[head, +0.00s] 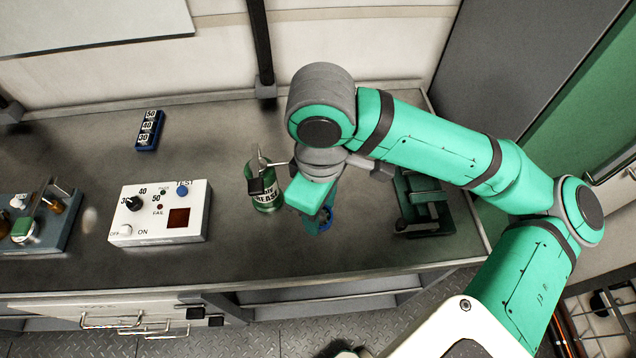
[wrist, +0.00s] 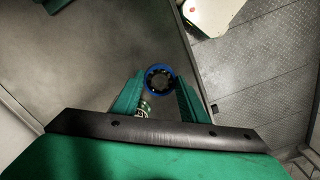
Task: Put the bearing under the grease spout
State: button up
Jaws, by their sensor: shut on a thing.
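The bearing (head: 326,219) is a blue-rimmed ring with a dark inside, low over the bench just right of the grease can. In the wrist view the bearing (wrist: 149,72) sits between the fingertips. My gripper (wrist: 160,92) is shut on it. In the head view my gripper (head: 322,208) points down, and its green body hides part of the bearing. The green grease can (head: 267,202) stands upright with a white-lettered label. Metal parts and a dark block show at its top; the spout's exact outlet is hard to make out. The bearing appears beside the can, apart from the spout.
A white test box (head: 160,213) with knobs stands left of the can. A blue numbered block (head: 149,131) lies behind it. A dark green fixture (head: 424,203) stands right of my gripper. Another device (head: 30,232) is at far left. The bench's front edge is close.

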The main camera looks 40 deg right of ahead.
jog(key=w+d+f, duration=0.8)
jog(key=w, duration=0.1)
jog(key=shift+d, duration=0.1)
jog(key=shift+w+d+f, duration=0.35)
jog(key=shift+w+f, duration=0.3)
jog(key=shift+f, duration=0.1)
jog(key=shift+w+d+f, duration=0.15)
jog(key=shift+f, duration=1.6)
jog(key=shift+f, duration=0.1)
jog(key=o, duration=1.2)
